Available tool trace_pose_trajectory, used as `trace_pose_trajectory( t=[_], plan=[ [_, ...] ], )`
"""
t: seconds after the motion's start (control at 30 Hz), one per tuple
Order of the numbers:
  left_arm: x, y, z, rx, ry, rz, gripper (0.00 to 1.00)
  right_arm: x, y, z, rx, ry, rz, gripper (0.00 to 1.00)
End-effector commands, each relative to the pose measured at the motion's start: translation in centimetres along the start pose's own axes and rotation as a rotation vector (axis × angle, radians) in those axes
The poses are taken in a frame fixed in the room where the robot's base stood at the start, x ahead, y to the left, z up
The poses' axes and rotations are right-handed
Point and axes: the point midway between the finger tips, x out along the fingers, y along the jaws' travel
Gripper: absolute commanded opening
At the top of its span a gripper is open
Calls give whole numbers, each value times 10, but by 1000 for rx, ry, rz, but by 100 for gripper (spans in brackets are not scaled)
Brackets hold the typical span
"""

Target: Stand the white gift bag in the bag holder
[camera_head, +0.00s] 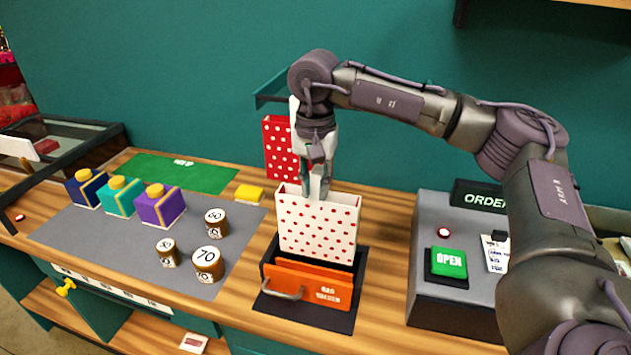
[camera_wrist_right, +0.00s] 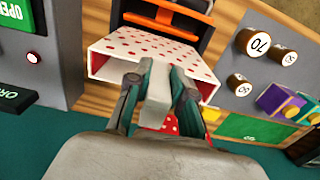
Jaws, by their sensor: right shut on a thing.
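The white gift bag (camera_head: 318,228) with red dots is upright and open at the top. It also shows in the right wrist view (camera_wrist_right: 140,52). My right gripper (camera_head: 318,190) comes down from above and is shut on the bag's upper rim; its fingers also show in the wrist view (camera_wrist_right: 158,95). The bag holder (camera_head: 318,286), with an orange front and black base, is directly below and in front of the bag. The bag's lower edge is hidden behind the orange front, so I cannot tell whether it touches the base. My left gripper is out of view.
A red dotted bag (camera_head: 281,150) hangs behind, under a teal rack (camera_head: 272,93). Left of the holder are round weights (camera_head: 208,262) and small colored boxes (camera_head: 160,207) on a grey mat (camera_head: 85,235). A grey order console (camera_head: 455,305) stands at right.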

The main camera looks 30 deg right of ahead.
Motion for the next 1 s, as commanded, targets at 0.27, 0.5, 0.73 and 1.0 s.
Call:
trace_pose_trajectory(
  t=[0.27, 0.5, 0.73, 1.0],
  plan=[
    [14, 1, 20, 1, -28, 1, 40, 22, 0, 0, 1, 0, 1, 0],
    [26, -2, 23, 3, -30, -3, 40, 40, 0, 0, 1, -1, 1, 0],
    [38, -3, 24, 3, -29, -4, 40, 55, 0, 0, 0, -1, 1, 0],
    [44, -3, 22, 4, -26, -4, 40, 63, 0, 0, 0, 0, 1, 0]
  ],
)
